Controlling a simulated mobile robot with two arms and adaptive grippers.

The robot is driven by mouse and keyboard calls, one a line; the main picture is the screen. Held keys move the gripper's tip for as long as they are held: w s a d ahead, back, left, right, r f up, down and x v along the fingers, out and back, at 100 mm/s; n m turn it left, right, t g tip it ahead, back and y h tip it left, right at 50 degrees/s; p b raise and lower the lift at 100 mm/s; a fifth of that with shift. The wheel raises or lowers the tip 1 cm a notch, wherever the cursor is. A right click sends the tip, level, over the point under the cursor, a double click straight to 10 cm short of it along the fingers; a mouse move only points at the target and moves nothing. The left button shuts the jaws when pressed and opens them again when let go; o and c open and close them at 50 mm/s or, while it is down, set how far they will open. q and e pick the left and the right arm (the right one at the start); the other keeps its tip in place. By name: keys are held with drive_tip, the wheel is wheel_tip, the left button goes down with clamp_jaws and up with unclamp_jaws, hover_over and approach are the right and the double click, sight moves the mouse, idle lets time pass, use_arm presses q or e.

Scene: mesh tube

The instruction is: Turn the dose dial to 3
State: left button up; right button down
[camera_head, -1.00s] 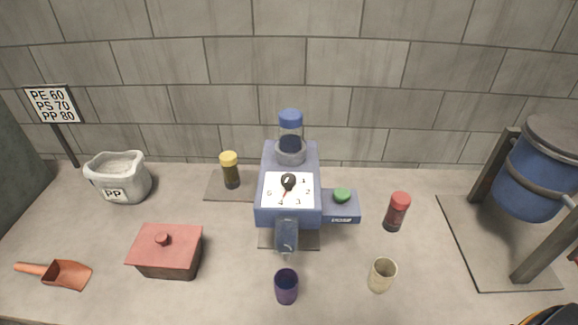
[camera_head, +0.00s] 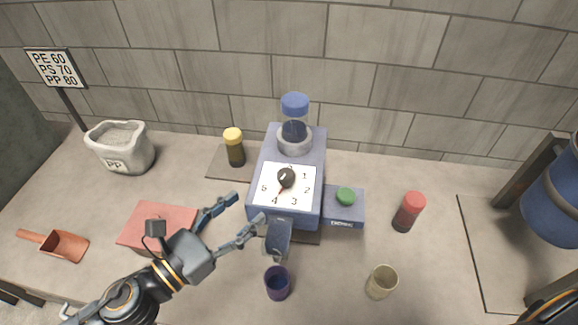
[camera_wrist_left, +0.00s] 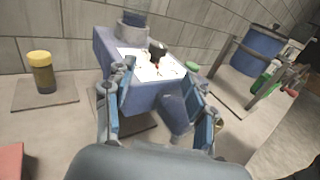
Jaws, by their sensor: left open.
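The dose dial is a black knob (camera_head: 286,177) on a white numbered face (camera_head: 298,190) on the front of a blue machine (camera_head: 262,215). Its red pointer points down and slightly left, close to the 4. My left gripper (camera_head: 247,209) is open and empty, in front and to the left of the dial, apart from the knob. In the left wrist view, the knob (camera_wrist_left: 157,50) shows beyond and between the open fingers (camera_wrist_left: 158,72), and the fingers overlap the lower part of the face. My right gripper is not in view.
A green button (camera_head: 346,196) sits on the machine's right side. A purple cup (camera_head: 277,284) stands below the spout (camera_head: 278,240). A beige cup (camera_head: 381,282), a red-capped jar (camera_head: 408,212) and a yellow-capped jar (camera_head: 235,147) stand nearby.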

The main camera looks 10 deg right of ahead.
sight(281, 177)
use_arm(q)
drive_tip(key=p+x, duration=0.3)
drive_tip(key=x, duration=0.8)
drive_tip(key=shift+w+r, duration=0.1)
drive_tip(key=shift+w, duration=0.05)
drive_tip(key=shift+w+d+p, duration=0.35)
drive_tip(key=shift+w+d, duration=0.05)
drive_tip(key=shift+d, duration=0.15)
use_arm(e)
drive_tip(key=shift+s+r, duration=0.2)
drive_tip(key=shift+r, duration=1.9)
use_arm(q)
drive_tip(key=shift+c, duration=0.4)
drive_tip(key=c, duration=1.1)
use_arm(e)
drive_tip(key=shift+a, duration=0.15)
